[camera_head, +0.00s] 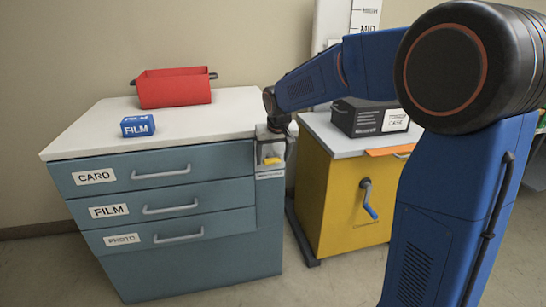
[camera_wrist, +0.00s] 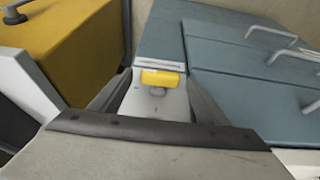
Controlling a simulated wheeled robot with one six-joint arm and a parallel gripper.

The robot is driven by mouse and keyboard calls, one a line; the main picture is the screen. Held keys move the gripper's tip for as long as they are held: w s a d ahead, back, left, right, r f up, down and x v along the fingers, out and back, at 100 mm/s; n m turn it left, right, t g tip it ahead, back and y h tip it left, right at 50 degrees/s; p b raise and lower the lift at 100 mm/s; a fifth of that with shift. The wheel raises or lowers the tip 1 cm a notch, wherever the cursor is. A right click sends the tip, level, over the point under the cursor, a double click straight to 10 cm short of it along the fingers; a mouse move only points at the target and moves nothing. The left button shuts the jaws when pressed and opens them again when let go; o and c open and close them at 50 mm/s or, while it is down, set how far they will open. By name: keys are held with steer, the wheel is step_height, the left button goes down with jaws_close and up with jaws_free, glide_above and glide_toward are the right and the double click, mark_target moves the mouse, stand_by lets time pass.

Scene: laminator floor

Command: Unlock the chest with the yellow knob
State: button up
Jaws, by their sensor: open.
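The blue-grey chest (camera_head: 227,265) has drawers labelled CARD, FILM and PHOTO, and their fronts look level with one another. The yellow knob (camera_head: 271,160) sits on a pale plate at the chest's upper right front corner. In the wrist view the yellow knob (camera_wrist: 163,79) is a short bar lying across, on a grey stem. My gripper (camera_head: 272,142) is at that corner, close to the knob. In the wrist view my gripper (camera_wrist: 155,93) is open, with one finger on each side of the knob and plate. I cannot tell whether either finger touches.
A red bin (camera_head: 174,88) and a blue FILM box (camera_head: 138,126) stand on the chest's white top. A yellow cabinet (camera_head: 345,205) with a crank handle (camera_head: 368,199) stands close on the right, bearing a dark case (camera_head: 370,117). Floor in front is clear.

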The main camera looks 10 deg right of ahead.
mark_target(265, 162)
steer(key=shift+c, duration=0.4)
steer(key=c, duration=1)
steer(key=shift+o, duration=0.2)
steer(key=shift+a+h, duration=0.15)
steer(key=shift+h, duration=0.15)
steer(key=h, duration=0.1)
steer(key=a+h, duration=0.1)
steer(key=h, duration=0.1)
steer(key=shift+n, duration=0.4)
steer(key=h, duration=0.3)
steer(key=a+n+h, duration=0.1)
steer(key=shift+f+t, duration=0.3)
steer(key=shift+f, duration=0.1)
steer(key=h, duration=0.1)
steer(key=n+h, duration=0.1)
steer(key=h, duration=0.1)
steer(key=f+h, duration=0.1)
steer(key=h, duration=0.1)
steer(key=shift+a+f+t, duration=0.1)
steer(key=shift+a+t, duration=0.25)
steer(key=shift+t, duration=0.05)
steer(key=shift+f+n+t+h, duration=0.25)
steer(key=shift+n+h, duration=0.15)
steer(key=shift+h, duration=0.6)
steer(key=shift+f+n+t+h, duration=0.25)
steer(key=shift+n+h, duration=0.15)
steer(key=shift+h, duration=0.6)
